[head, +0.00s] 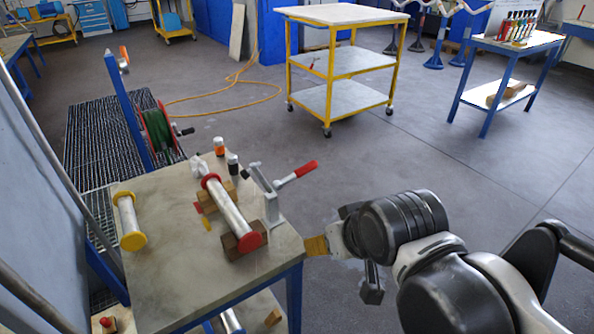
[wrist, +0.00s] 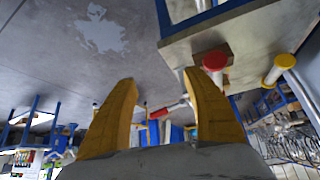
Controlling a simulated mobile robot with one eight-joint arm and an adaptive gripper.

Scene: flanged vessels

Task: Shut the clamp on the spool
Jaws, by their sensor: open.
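The spool (head: 228,211) is a grey tube with red end flanges, lying on wooden blocks on the workbench. Its near red flange shows in the wrist view (wrist: 214,61). The clamp (head: 264,194) is a grey metal bracket beside the spool at the bench's right side. Its red handle (head: 305,168) sticks out to the right, past the bench edge, tilted slightly up. The handle also shows between my fingers in the wrist view (wrist: 168,111), beyond them. My gripper (head: 316,245) is open and empty, off the bench's right edge, nearer than the clamp and apart from it.
A second spool with yellow flanges (head: 130,222) lies at the bench's left. Small bottles (head: 232,162) stand behind the red-flanged spool. The workbench (head: 180,285) has bare room in front. A yellow-framed cart (head: 345,100) stands farther back, with open floor between.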

